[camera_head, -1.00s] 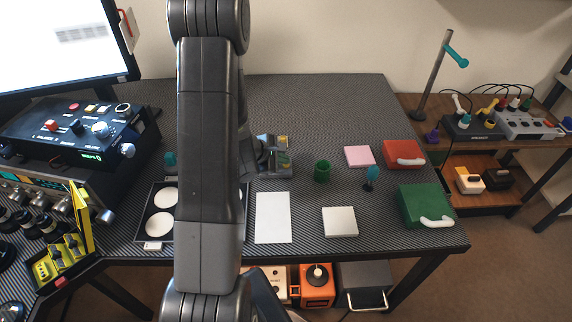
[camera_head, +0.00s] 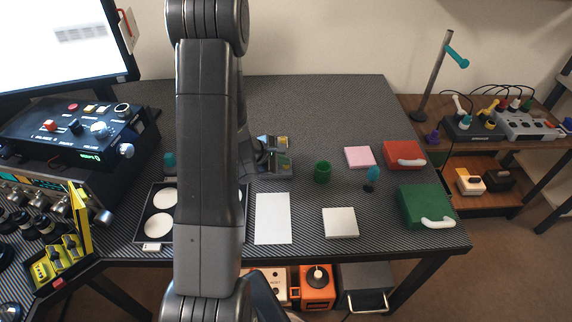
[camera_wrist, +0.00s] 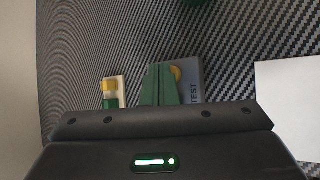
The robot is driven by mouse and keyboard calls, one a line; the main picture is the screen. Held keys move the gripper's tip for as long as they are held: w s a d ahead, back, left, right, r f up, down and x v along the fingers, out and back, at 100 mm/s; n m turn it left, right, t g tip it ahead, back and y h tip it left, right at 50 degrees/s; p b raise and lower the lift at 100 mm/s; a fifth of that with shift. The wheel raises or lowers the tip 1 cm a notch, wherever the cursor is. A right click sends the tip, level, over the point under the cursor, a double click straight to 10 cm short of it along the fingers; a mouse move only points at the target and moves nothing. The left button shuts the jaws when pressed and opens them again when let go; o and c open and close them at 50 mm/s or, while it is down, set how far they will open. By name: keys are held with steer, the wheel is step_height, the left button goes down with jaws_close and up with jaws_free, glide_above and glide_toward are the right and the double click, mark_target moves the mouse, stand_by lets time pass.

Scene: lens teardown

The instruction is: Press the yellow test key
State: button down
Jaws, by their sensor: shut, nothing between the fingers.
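The yellow test key (camera_wrist: 177,73) shows in the wrist view as a small yellow round edge on a blue-grey box (camera_wrist: 193,82) marked TEST. My gripper (camera_wrist: 158,72) is shut, its dark green fingers forming a narrow wedge over the box and hiding part of the key. I cannot tell whether the fingertips touch the key. In the head view the box (camera_head: 283,170) is on the table just right of my arm, partly covered by my gripper.
A pale block with a yellow and green top (camera_wrist: 113,92) stands beside the test box. The table's back is clear.

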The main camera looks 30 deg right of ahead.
steer(key=shift+r, duration=0.8)
step_height(320, 180, up, 5)
steer(key=p, duration=0.2)
steer(key=shift+p, duration=0.4)
steer(key=shift+f, duration=0.1)
steer(key=shift+f+b, duration=0.3)
steer(key=shift+f, duration=0.35)
steer(key=shift+r+p, duration=0.3)
steer(key=shift+p, duration=1.1)
steer(key=shift+p, duration=1.25)
